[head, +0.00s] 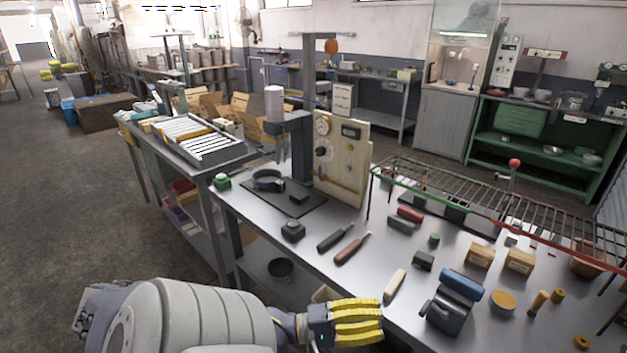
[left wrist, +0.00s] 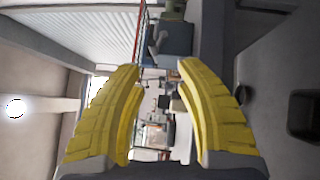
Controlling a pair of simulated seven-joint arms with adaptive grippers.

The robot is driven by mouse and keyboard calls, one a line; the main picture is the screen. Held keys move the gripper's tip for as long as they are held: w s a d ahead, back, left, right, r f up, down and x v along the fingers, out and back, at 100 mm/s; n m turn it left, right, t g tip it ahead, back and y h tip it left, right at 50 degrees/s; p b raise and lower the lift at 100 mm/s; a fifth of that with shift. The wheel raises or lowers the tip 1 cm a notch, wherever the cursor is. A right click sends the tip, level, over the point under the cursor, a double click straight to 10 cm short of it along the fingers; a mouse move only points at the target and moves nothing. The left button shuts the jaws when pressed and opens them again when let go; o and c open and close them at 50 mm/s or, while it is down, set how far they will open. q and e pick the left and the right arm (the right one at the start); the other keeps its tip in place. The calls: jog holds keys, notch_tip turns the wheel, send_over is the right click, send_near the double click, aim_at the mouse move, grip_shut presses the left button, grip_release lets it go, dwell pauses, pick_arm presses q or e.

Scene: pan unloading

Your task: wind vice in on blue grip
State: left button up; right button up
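A dark grey vice (head: 446,312) stands on the metal bench near its front edge. A blue grip (head: 462,284) lies across its top; I cannot tell how tightly the jaws sit on it. A short lever or handle shows at the vice's left side. My left gripper (head: 382,322), with yellow fingers, is left of the vice at the bench's front edge, apart from it. In the left wrist view the left gripper (left wrist: 159,67) has its fingers spread with nothing held between them. My right gripper is not in view.
A pale-handled tool (head: 395,285) lies between my left gripper and the vice. A small black block (head: 423,261), cardboard boxes (head: 480,257) and an orange-topped tin (head: 502,301) surround the vice. A wire rack (head: 450,185) runs behind. Bare bench lies left of the pale tool.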

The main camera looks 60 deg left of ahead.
pick_arm(q)
jog(key=r+v, duration=0.1)
jog(key=v, duration=0.6)
jog(key=s+a+f+m+g+y, duration=0.1)
jog(key=a+f+m, duration=0.3)
jog(key=f, duration=0.5)
jog(key=s+a+f+m+g+y, duration=0.2)
jog(key=a+f+m+g+y, duration=0.1)
jog(key=f, duration=0.6)
jog(key=shift+a+m+y, duration=0.3)
jog(key=shift+a+m, duration=0.2)
jog(key=shift+m, duration=0.5)
jog(key=shift+f, duration=0.15)
